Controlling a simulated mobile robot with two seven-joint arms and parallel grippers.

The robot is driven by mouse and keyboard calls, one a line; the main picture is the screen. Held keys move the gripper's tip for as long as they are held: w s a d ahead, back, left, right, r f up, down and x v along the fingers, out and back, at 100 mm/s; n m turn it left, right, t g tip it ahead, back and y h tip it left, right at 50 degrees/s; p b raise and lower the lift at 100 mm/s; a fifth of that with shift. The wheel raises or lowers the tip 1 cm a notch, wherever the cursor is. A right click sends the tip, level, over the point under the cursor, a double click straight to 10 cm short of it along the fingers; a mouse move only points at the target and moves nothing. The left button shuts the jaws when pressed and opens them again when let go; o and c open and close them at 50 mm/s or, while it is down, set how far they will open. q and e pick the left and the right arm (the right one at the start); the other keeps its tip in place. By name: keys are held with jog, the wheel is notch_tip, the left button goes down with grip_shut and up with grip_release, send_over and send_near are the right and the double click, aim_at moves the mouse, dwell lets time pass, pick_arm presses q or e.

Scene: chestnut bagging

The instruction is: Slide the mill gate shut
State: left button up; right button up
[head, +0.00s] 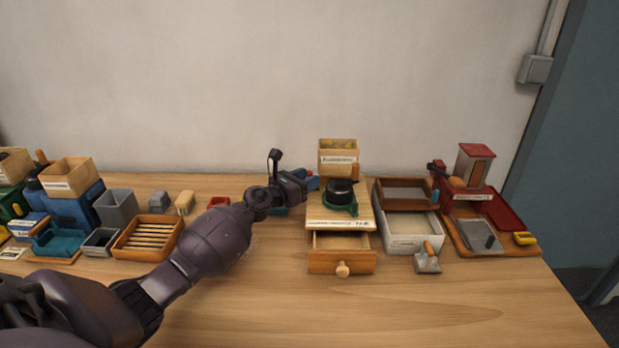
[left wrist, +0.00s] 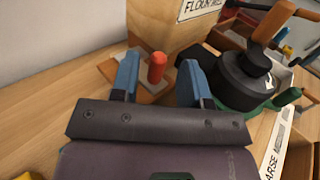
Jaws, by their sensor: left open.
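The mill has a labelled wooden hopper (head: 338,157), a black and green grinding part (head: 341,194) and a wooden base with an open drawer (head: 342,262). My left gripper (head: 312,183) is just left of the hopper in the head view. In the left wrist view my left gripper (left wrist: 158,66) is open. A red knob (left wrist: 157,68) stands upright between its blue fingers, with gaps on both sides. The knob is on a flat plate (left wrist: 152,88) beside the hopper (left wrist: 160,22), partly hidden by the gripper. My right gripper is not in view.
Right of the mill are a brown tray (head: 405,192), a white bin (head: 410,240), a small scoop (head: 428,260) and a red machine (head: 472,180). A slatted wooden tray (head: 148,240) and several boxes stand left. The front table is clear.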

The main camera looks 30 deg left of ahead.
pick_arm(q)
jog(key=v, duration=0.9)
jog(key=shift+s, duration=0.3)
jog(key=shift+a, duration=0.1)
dwell(0.7)
jog(key=shift+c, duration=0.4)
